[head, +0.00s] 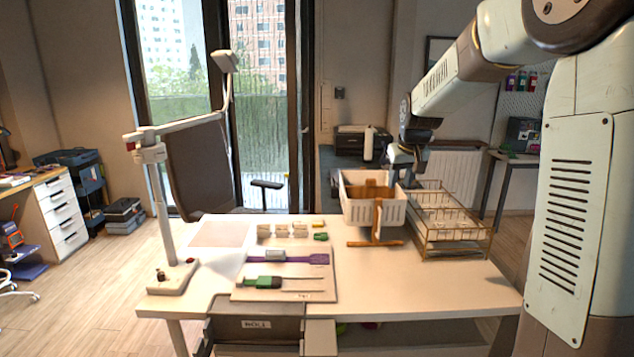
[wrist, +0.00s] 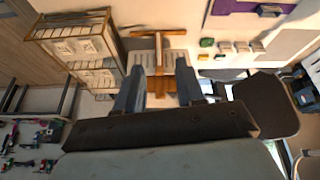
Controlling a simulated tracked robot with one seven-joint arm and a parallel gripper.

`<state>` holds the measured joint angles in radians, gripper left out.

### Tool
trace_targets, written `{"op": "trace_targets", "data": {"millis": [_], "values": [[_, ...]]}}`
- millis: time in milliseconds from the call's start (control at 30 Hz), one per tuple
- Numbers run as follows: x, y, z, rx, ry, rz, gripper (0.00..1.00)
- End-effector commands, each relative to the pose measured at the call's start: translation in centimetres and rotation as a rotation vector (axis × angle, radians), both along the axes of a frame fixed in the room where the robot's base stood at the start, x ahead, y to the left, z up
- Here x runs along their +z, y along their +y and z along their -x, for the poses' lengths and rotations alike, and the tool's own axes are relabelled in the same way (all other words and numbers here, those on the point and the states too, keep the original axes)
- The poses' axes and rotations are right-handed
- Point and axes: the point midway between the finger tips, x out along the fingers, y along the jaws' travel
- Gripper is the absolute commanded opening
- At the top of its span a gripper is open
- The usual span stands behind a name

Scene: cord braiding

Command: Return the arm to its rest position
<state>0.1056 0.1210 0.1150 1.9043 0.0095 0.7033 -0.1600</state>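My arm reaches in from the right in the head view. My gripper (head: 400,167) is above the table, near the right rim of a white basket (head: 353,212) and a wooden stand (head: 377,219). In the wrist view, the two dark fingers of my gripper (wrist: 160,68) stand apart with a clear gap between them. I see nothing held in the gap. The wooden stand (wrist: 158,55) shows beyond the fingers, in front of the white basket. Whether the fingers touch anything is not clear.
A wire rack (head: 480,236) stands right of the basket. A lamp post (head: 165,215) rises at the left table (head: 450,290) end. The table's front right is clear.

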Motion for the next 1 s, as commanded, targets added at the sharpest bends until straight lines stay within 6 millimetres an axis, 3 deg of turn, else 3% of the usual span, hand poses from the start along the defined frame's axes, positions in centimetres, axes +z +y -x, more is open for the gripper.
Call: {"op": "trace_targets", "data": {"millis": [200, 500, 767, 1000], "values": [[3.3, 0.2, 7.0, -0.025, -0.016, 0.008, 0.38], [5.8, 0.2, 16.4, -0.064, -0.037, 0.005, 0.38], [6.1, 0.1, 24.6, -0.098, -0.053, -0.007, 0.38], [5.0, -0.1, 31.6, -0.126, -0.068, -0.026, 0.38]]}}
